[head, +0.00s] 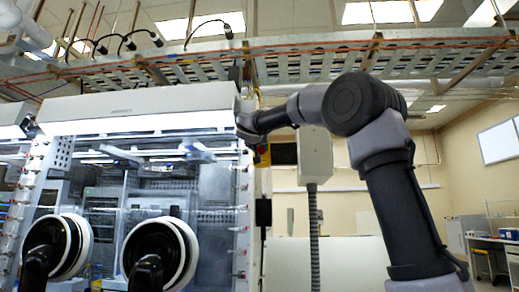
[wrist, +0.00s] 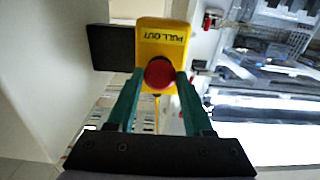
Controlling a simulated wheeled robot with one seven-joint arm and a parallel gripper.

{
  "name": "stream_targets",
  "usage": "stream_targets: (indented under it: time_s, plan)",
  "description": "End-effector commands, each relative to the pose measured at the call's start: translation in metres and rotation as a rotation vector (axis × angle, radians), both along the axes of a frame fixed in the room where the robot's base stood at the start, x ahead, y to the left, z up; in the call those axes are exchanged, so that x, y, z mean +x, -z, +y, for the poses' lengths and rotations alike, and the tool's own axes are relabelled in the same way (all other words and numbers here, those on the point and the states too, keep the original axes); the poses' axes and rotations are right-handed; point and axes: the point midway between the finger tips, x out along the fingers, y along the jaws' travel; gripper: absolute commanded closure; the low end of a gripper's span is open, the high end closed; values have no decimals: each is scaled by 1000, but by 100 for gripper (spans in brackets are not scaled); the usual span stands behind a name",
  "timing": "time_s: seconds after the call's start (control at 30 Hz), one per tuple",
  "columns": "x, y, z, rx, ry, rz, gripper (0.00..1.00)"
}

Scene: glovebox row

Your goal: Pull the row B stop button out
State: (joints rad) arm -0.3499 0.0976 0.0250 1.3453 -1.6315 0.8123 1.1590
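The stop button is a red round button (wrist: 159,73) on a yellow box (wrist: 163,25) marked "PULL OUT"; the lettering appears upside down in the wrist view. My gripper (wrist: 160,76) has one green finger on each side of the button, with the tips beside its edges. The wrist view does not show clearly whether the fingers press on it. In the head view my gripper is mostly hidden behind my wrist, near the glovebox's right edge, where a small part of the yellow box (head: 262,155) shows. No row letter is readable.
The glovebox (head: 135,125) with two round black glove ports (head: 158,252) stands at the left. A grey box on a conduit (head: 314,155) is right of the button. A dark block (wrist: 112,47) sits beside the yellow box. A perforated cable tray (head: 300,68) runs overhead.

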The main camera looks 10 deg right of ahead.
Motion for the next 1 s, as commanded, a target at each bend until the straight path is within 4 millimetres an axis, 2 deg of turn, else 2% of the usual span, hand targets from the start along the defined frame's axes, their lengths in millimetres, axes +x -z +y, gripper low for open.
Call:
stream_targets:
  time_s: [0.03,0.07,0.27,0.43,0.63,0.67,0.7,0.73,1.0]
  plan:
    - [0,0,0,0,0,0,96]
    - [0,0,0,0,0,0,100]
    - [-3,0,1,1,-1,0,100]
    - [-18,0,6,2,0,0,100]
    - [-18,1,6,3,0,1,100]
    - [-18,1,6,3,0,1,45]
    - [-18,1,6,3,0,1,30]
    - [-18,1,6,3,0,1,19]
    - [-18,0,6,1,0,1,19]
